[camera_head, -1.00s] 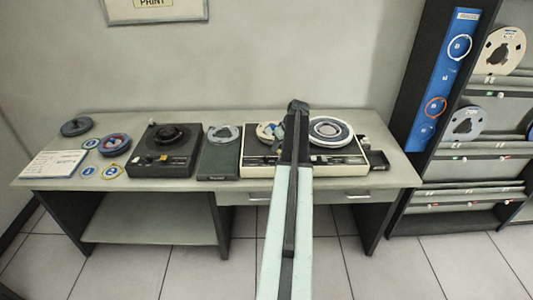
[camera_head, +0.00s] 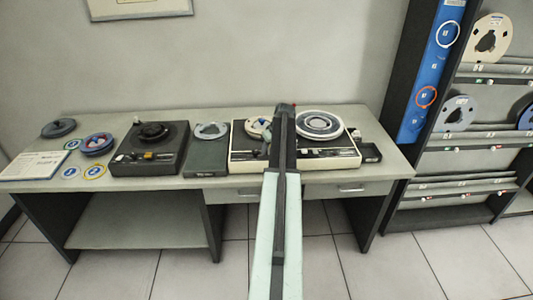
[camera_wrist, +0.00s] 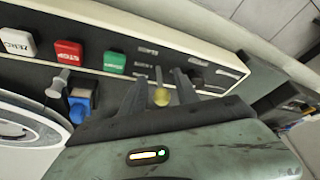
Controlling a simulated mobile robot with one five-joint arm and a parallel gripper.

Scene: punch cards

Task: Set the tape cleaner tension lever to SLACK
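The tape cleaner appears to be the cream-edged machine (camera_head: 342,162) with two reels on the desk, partly hidden by my arm. My gripper (camera_wrist: 160,90) is open, with one dark finger on each side of the knob. I cannot tell whether either finger touches it. Small labels (camera_wrist: 147,50) lie around the lever, too blurred to read, so its setting is unclear. In the head view the gripper end is at the machine, its fingers not distinguishable.
White, red (camera_wrist: 68,53) and green (camera_wrist: 115,62) buttons sit left of the lever. A blue block (camera_wrist: 82,102) and a reel (camera_wrist: 25,125) are close to the gripper's left. A black machine (camera_head: 150,150) and a grey box (camera_head: 208,155) stand further left on the desk.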

